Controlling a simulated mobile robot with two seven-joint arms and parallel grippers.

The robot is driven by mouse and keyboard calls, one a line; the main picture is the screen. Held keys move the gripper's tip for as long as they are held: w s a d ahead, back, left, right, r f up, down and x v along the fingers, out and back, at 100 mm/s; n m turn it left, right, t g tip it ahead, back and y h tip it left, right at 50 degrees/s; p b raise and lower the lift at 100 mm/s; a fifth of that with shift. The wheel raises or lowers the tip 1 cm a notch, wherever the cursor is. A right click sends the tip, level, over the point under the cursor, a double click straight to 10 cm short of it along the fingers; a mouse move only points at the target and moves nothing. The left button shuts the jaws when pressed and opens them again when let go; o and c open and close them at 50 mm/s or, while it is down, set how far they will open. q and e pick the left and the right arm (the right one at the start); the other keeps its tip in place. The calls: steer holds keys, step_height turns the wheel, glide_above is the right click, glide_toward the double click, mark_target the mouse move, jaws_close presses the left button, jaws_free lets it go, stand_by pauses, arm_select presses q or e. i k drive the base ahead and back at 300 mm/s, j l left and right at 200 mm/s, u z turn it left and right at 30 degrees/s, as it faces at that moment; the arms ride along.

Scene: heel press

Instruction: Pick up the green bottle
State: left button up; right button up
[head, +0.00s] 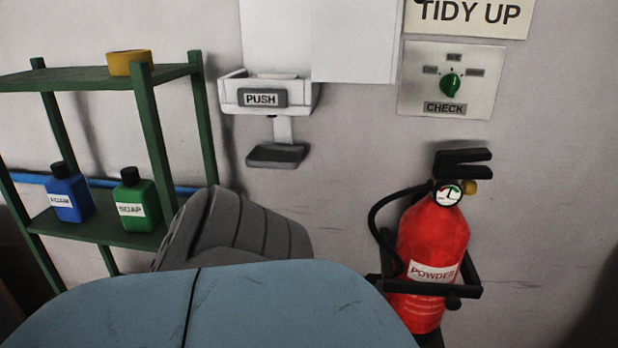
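The green bottle (136,203) stands upright on the lower shelf (102,231) of a green rack at the left. It has a black cap and a white label reading SOAP. A blue bottle (69,194) with a black cap stands to its left, a small gap apart. Neither of my grippers is in view, so I cannot see whether they are open or shut.
A yellow roll (131,63) sits on the rack's top shelf. A grey ribbed object (238,229) is right of the rack. A PUSH dispenser (262,97) and red extinguisher (432,244) are at the wall. A rounded blue surface (270,310) fills the lower foreground.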

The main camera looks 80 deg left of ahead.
mark_target(137, 201)
steer(key=u, duration=3.5)
